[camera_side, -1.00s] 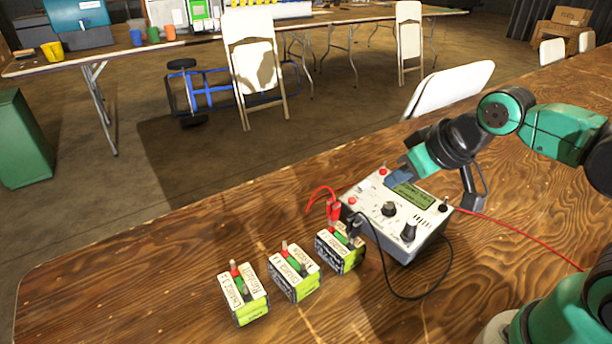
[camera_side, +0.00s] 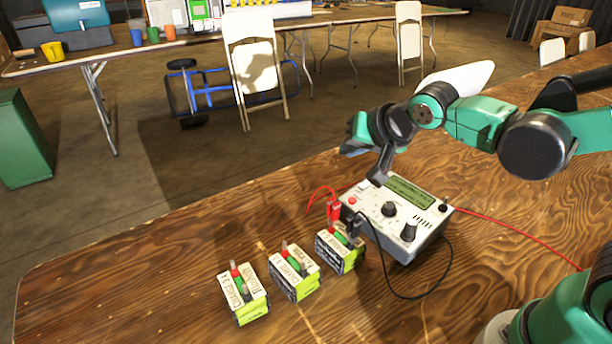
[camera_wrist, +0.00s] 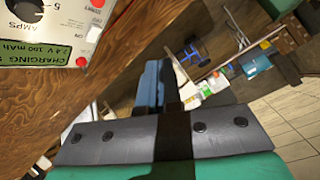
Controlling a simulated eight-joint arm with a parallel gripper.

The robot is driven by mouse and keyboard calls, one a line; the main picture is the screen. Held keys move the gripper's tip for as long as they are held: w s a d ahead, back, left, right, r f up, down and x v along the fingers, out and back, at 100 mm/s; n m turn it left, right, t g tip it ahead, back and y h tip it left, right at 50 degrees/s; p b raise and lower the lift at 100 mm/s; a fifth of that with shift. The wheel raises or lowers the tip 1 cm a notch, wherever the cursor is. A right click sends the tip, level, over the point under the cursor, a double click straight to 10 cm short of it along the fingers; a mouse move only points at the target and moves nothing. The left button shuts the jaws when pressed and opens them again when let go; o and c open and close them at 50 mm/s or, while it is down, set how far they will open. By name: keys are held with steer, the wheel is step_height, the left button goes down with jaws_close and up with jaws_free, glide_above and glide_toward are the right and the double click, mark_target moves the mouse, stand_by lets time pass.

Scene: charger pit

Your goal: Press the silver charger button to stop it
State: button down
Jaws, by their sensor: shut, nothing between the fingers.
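The charger (camera_side: 430,222) is a pale box with a green lit display (camera_side: 411,192) and dark knobs. It sits on the wooden table, and part of it also shows at the top left of the wrist view (camera_wrist: 30,50). There the display reads "CHARGING". Two red buttons (camera_wrist: 83,62) show on its face, with a small pale patch (camera_wrist: 93,34) between them that may be the silver button. My gripper (camera_side: 347,148) is shut and empty, raised beyond the charger's far left side and apart from it. Its blue-grey fingers (camera_wrist: 158,72) point away from the charger.
Three labelled batteries (camera_side: 243,296) stand left of the charger. Red and black leads (camera_side: 447,265) run from the charger. The table's far edge lies just beyond it. White folding chairs (camera_side: 255,70) and another table (camera_side: 110,57) stand behind.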

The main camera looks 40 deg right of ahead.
steer(key=shift+f, duration=0.1)
steer(key=shift+d+f, duration=0.3)
steer(key=shift+f, duration=1.1)
steer(key=shift+d+f, duration=0.25)
steer(key=shift+f, duration=1.15)
steer(key=shift+d+f, duration=0.3)
steer(key=shift+f, duration=1.1)
steer(key=shift+a+r, duration=0.25)
steer(key=shift+r, duration=1)
steer(key=shift+a+r, duration=0.25)
steer(key=shift+r, duration=1)
steer(key=s+r+n+g, duration=0.2)
steer(key=s+r+n, duration=0.1)
steer(key=s+n, duration=0.4)
steer(key=shift+s+d+y, duration=0.3)
steer(key=shift+s+y, duration=0.1)
steer(key=shift+s, duration=0.4)
